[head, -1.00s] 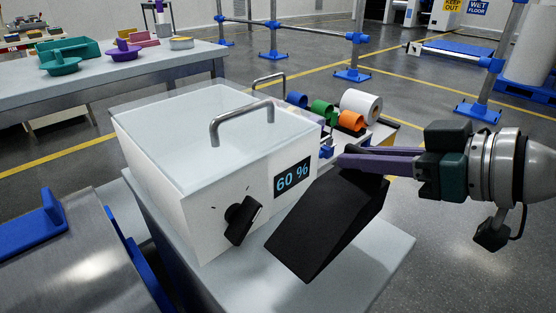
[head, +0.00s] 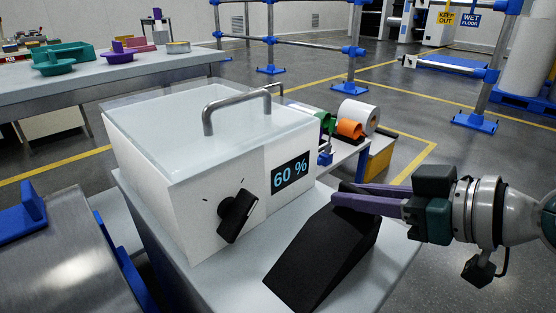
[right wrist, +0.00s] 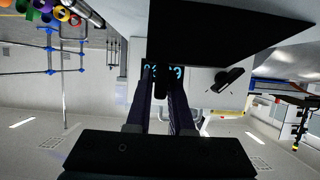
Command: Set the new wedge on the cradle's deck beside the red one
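A black wedge (head: 322,255) with a sloping face is in front of the white box in the head view. My right gripper (head: 348,197) reaches in from the right with purple fingers at the wedge's upper end. In the right wrist view the wedge (right wrist: 220,28) fills the top as a dark block, and a narrow dark part of it sits between the fingertips (right wrist: 163,74). The gripper is shut on it. I cannot tell whether the wedge's underside touches the tabletop. I see no red wedge, and cannot identify the cradle's deck. My left gripper is not in view.
A white box (head: 205,190) with a metal handle, black knob and "60 %" display stands on the grey table (head: 365,285). A steel cylinder (head: 75,265) with blue parts lies at lower left. Coloured rolls (head: 350,128) stand behind. A bench (head: 130,75) is at back left.

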